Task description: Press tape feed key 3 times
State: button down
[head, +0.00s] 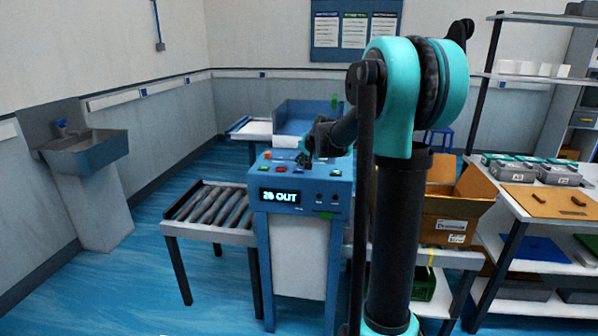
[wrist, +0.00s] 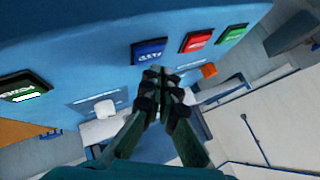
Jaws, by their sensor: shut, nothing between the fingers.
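The blue machine (head: 340,192) stands in the middle of the head view, with a lit display (head: 281,196) reading what looks like "26 OUT". Its top panel carries coloured keys. In the wrist view these are a blue key (wrist: 149,52), a red key (wrist: 196,41), a green key (wrist: 232,34) and a dark key with a green edge (wrist: 24,87). Their labels are tilted and too blurred to tell which is tape feed. My gripper (wrist: 158,76) is shut and empty, its tips close beside the blue key; contact cannot be told. My gripper also shows over the panel in the head view (head: 303,159).
A roller conveyor (head: 208,208) adjoins the machine at left. An open cardboard box (head: 447,217) and a shelf with a tan board (head: 548,202) stand at right. A sink (head: 85,150) is on the left wall. The blue floor at front left is clear.

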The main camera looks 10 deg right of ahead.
aim_at(300, 171)
jog(key=shift+f, duration=0.15)
dwell(0.7)
jog(key=shift+f, duration=0.25)
jog(key=shift+f, duration=0.4)
dwell(0.7)
jog(key=shift+r, duration=0.8)
jog(key=shift+r, duration=0.15)
jog(key=shift+r, duration=2.35)
